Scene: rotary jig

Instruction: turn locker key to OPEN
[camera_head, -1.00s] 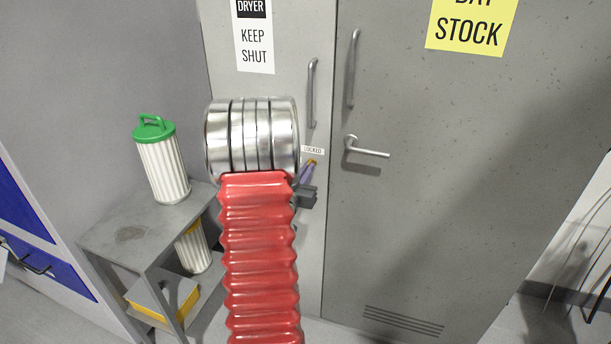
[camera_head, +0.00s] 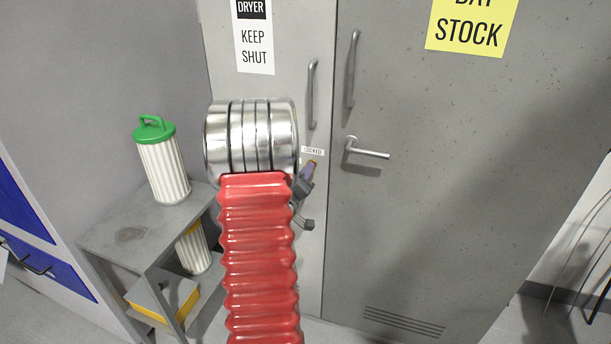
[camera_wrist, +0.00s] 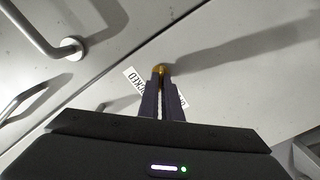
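The locker key's brass-coloured lock (camera_head: 313,163) is on the grey locker front, just below a small white label reading LOCKED (camera_head: 313,151). My gripper (camera_head: 309,171) is at the lock in the head view, partly hidden behind my red arm. In the wrist view my gripper's two dark fingers (camera_wrist: 162,88) are close together, with their tips at the brass lock (camera_wrist: 160,68). They appear shut on the key, which is mostly hidden between them. The LOCKED label (camera_wrist: 134,77) shows beside the tips, and a white label edge (camera_wrist: 182,103) shows on the other side.
A lever handle (camera_head: 367,150) and two upright bar handles (camera_head: 312,95) (camera_head: 352,70) stand out near the lock. A grey shelf (camera_head: 130,228) with a green-topped white filter (camera_head: 163,165) is at left.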

